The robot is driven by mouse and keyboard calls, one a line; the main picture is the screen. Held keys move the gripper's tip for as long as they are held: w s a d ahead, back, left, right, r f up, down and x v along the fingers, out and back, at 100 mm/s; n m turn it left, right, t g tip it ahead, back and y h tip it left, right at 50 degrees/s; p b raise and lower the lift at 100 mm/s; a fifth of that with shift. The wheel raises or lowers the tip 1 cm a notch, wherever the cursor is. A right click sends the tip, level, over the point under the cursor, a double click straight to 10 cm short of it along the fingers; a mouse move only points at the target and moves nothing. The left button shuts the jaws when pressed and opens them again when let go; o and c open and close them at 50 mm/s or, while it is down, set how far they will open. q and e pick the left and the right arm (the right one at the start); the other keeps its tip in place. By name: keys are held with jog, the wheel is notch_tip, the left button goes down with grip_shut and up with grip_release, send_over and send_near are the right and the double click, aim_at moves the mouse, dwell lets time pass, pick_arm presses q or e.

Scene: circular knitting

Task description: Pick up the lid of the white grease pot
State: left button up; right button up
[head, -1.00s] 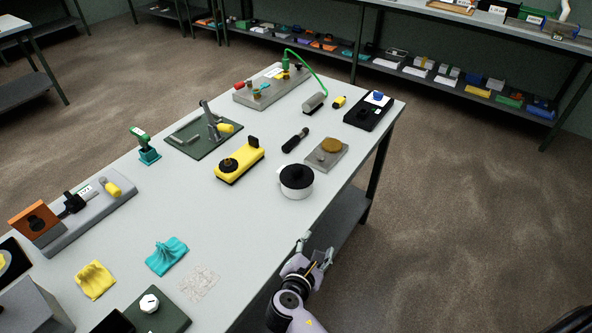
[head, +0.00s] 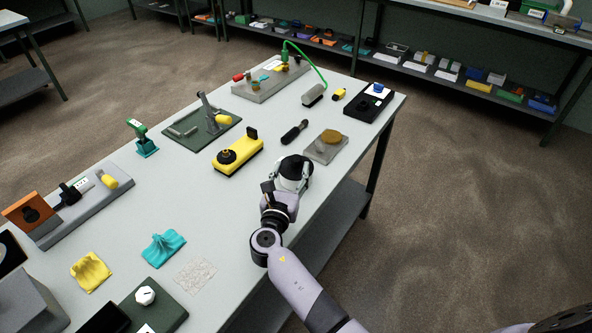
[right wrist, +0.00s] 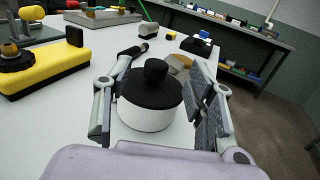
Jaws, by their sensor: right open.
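The white grease pot (right wrist: 146,117) stands upright on the table. Its black lid (right wrist: 150,92) with a round black knob (right wrist: 156,70) sits on top of it. In the head view the lid (head: 296,165) is partly hidden by my right gripper (head: 288,180). In the right wrist view my right gripper (right wrist: 158,108) is open, with one finger on each side of the pot and nothing held. I cannot tell whether the fingers touch the pot. My left gripper is not in view.
A grey plate with a tan disc (head: 331,137) and a black handled tool (head: 294,131) lie just beyond the pot. A yellow device with a black knob (head: 238,153) stands to its left. The table's right edge is close to the pot.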

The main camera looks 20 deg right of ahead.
aim_at(294, 163)
jog(key=shift+x, duration=0.85)
jog(key=w+b, duration=0.1)
jog(key=w+d+f+b, duration=0.1)
jog(key=w+d+b, duration=0.1)
jog(key=w, duration=0.1)
jog(key=shift+f+b, duration=0.25)
jog(key=shift+b, duration=0.1)
jog(key=shift+w+d, duration=0.25)
jog(key=shift+w, duration=0.15)
jog(key=shift+s+r, duration=0.1)
jog(key=shift+r, duration=0.05)
jog(key=shift+c, duration=0.5)
grip_shut()
